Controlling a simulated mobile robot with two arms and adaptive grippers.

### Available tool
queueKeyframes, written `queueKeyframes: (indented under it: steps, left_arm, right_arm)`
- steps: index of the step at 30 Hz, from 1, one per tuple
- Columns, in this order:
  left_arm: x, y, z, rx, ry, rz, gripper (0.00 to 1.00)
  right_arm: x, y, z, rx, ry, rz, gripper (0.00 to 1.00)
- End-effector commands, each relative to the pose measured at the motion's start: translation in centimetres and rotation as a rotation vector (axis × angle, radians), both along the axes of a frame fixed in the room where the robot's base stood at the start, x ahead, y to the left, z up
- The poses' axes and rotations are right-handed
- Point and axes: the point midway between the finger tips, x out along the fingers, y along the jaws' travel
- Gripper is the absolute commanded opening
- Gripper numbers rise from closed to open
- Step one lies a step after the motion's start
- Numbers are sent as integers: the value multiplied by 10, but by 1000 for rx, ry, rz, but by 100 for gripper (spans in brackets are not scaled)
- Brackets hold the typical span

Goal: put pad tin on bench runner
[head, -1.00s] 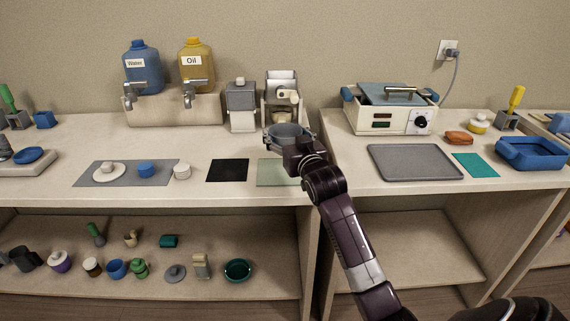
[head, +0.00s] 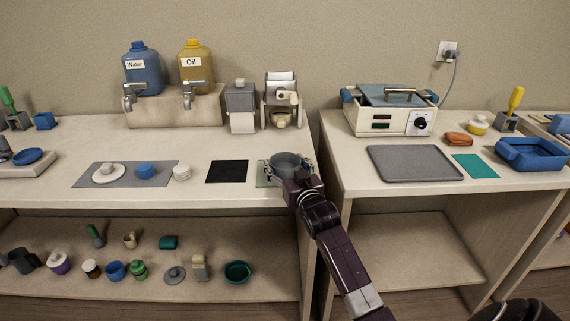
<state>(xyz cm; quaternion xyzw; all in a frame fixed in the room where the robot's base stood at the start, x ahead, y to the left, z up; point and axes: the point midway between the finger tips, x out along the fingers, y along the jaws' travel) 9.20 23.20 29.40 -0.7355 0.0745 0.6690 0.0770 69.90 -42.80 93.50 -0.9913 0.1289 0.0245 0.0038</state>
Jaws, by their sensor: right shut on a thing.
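My right gripper (head: 289,179) is shut on a grey round open tin (head: 288,166), upright at the front right of the left bench. The tin is over the pale green mat (head: 261,178), which it mostly hides with the gripper; I cannot tell whether it touches. No label shows that this is the pad tin. A long grey mat (head: 85,178), which looks like the bench runner, lies at the left. On it are a white dish with a knob (head: 109,174) and a blue round tin (head: 146,171). A white round tin (head: 181,172) stands at its right end. My left gripper is not in view.
A black mat (head: 227,171) lies between the long mat and the green one. Dispensers (head: 241,104) and water and oil jugs stand at the back. A gap separates the right bench, with its grey tray (head: 414,163) and warmer (head: 388,112). Several small items fill the lower shelf.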

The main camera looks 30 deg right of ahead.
Motion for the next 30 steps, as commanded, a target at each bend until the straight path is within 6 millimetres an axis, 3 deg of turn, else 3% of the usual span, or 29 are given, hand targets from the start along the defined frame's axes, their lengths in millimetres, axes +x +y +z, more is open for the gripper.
queueKeyframes:
  steps: [2, 3, 7, 20, 30]
  left_arm:
    - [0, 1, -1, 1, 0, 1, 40]
    - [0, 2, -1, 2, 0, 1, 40]
    - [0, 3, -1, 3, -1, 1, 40]
    - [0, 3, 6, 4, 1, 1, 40]
    - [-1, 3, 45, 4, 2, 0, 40]
  right_arm:
    - [0, 0, -3, 0, 0, 0, 41]
    - [0, 0, -3, 0, 1, 0, 70]
    - [0, 0, -3, 0, 1, 0, 84]
    - [-5, 1, 2, 1, 3, 0, 85]
    - [-61, 16, 8, 1, 5, -1, 85]
